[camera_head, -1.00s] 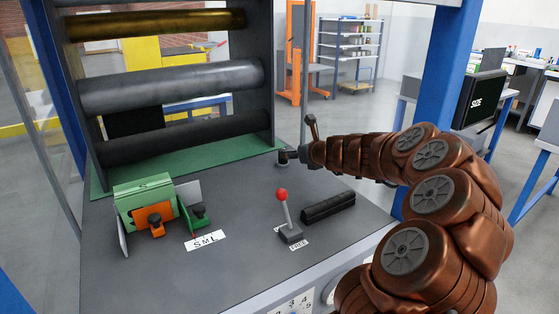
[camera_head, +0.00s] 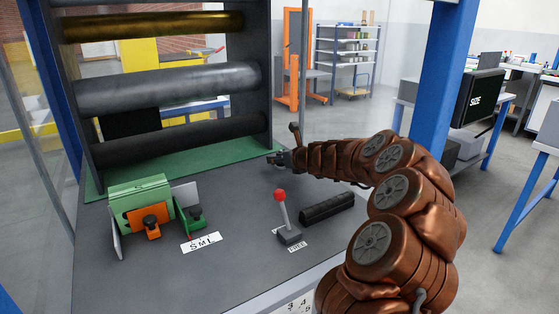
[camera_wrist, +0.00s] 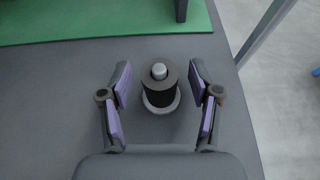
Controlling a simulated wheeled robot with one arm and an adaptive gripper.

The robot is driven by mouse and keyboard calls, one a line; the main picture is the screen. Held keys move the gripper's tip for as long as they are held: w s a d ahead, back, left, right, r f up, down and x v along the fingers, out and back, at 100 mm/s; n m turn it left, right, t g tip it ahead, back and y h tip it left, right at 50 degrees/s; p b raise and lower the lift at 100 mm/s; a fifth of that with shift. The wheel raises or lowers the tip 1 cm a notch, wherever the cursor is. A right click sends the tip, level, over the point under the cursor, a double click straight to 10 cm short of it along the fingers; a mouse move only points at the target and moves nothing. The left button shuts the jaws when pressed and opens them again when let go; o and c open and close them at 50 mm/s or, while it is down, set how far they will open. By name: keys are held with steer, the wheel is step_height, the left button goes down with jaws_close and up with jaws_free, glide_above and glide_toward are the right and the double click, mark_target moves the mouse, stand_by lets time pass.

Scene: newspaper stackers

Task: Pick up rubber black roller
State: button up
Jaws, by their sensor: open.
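A small black roller (camera_wrist: 160,97) with a grey top pin and a grey base stands upright on the dark grey tabletop in the wrist view. My gripper (camera_wrist: 160,82) is open, with its purple-padded fingers on either side of the roller and a visible gap at each side. In the head view, my gripper (camera_head: 276,160) is low over the back of the table, near the green strip. The small roller is mostly hidden there behind my gripper. A longer black ridged cylinder (camera_head: 327,208) lies on the table, nearer the front right.
A red-knobbed lever (camera_head: 283,212) stands left of the ridged cylinder. A green and orange clamp block (camera_head: 143,209) sits at the left. Large rollers (camera_head: 168,88) span the frame behind. A blue post (camera_head: 435,100) rises at the right. The middle of the tabletop (camera_head: 232,205) is clear.

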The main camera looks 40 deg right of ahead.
jaws_close()
stand_by(0.3)
steer(key=shift+r, duration=0.15)
